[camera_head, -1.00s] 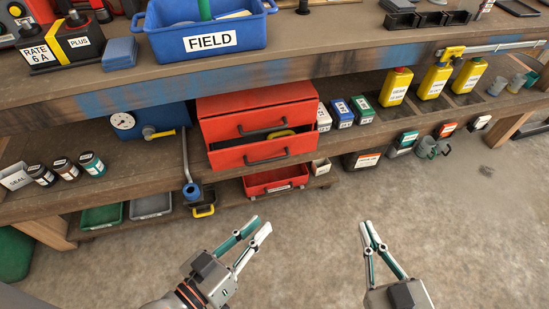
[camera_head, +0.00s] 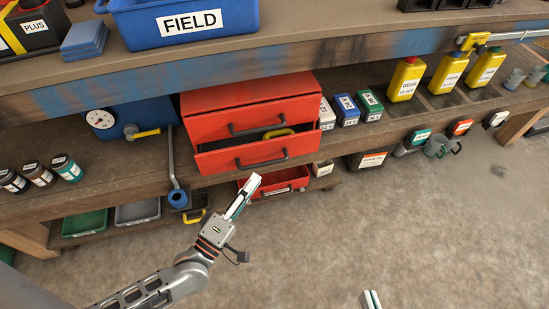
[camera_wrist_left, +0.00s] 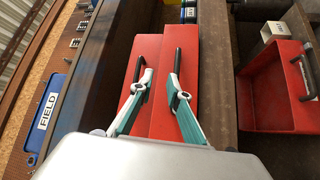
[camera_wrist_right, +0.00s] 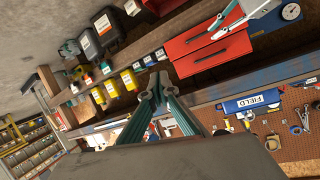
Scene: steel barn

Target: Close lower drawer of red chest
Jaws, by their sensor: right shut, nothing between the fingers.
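The red chest (camera_head: 240,97) stands on the shelf under the bench. Its lower drawer (camera_head: 222,158) sticks out, with a dark gap above its front and a yellow-handled item (camera_head: 278,133) inside. The drawer's black handle (camera_head: 262,163) is in front. My left gripper (camera_head: 251,182) is just below and in front of this drawer. In the left wrist view its fingers (camera_wrist_left: 160,80) are apart and empty, with the drawer fronts beyond; contact cannot be told. My right gripper (camera_head: 371,299) is at the bottom edge, away from the chest; its fingertips meet in the right wrist view (camera_wrist_right: 158,80).
A red bin (camera_head: 272,184) sits below the chest. Left of the chest are a blue gauge unit (camera_head: 100,118) and a wrench-like tool (camera_head: 173,170). Small labelled boxes (camera_head: 346,109) stand right of it. The bench edge (camera_head: 300,78) overhangs the chest. The floor in front is clear.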

